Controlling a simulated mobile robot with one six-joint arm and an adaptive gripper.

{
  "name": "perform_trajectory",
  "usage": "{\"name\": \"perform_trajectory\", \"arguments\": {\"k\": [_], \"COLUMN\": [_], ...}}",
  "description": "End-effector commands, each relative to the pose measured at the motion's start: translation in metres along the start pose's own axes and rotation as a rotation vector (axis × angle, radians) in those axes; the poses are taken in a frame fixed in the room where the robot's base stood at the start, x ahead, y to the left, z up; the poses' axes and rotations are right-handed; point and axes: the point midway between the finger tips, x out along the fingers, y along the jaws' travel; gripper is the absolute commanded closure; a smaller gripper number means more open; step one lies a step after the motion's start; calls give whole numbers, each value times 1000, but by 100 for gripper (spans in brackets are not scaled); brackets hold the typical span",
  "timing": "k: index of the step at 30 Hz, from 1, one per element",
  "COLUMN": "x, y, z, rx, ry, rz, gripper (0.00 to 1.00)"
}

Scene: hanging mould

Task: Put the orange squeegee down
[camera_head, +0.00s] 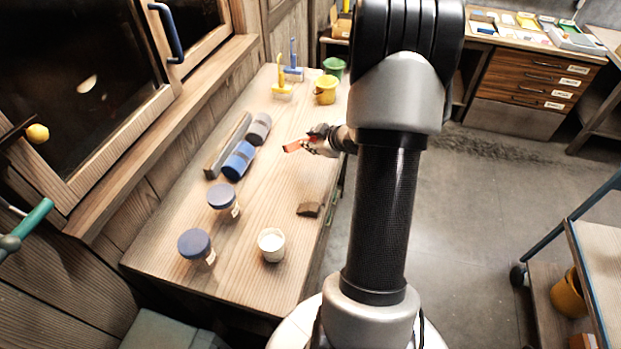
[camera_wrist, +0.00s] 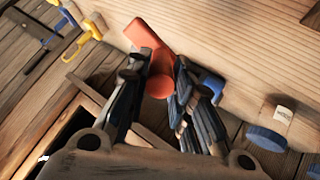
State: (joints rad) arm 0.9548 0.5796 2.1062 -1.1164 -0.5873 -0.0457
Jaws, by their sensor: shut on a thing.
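The orange squeegee (camera_head: 291,146) is in my gripper (camera_head: 318,140), over the right side of the wooden worktable (camera_head: 285,185). In the wrist view the orange squeegee (camera_wrist: 146,36) shows between the two dark fingers of my gripper (camera_wrist: 158,72), which are shut on it. Its crosspiece sticks out past the fingertips and lies against the pale table in the picture. I cannot tell whether it touches the table. Part of its handle is hidden by the fingers.
Yellow (camera_head: 281,80) and blue (camera_head: 293,66) squeegees, a yellow bucket (camera_head: 326,93) and a green bucket (camera_head: 334,68) stand at the far end. The table's middle is clear.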

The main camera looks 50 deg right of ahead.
Motion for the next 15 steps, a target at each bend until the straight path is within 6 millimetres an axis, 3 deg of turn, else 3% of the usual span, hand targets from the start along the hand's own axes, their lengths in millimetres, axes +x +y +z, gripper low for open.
{"name": "perform_trajectory", "arguments": {"k": [15], "x": [45], "y": [-30], "z": [44], "rx": [-1], "ry": [2], "rz": [0], "gripper": [98]}}
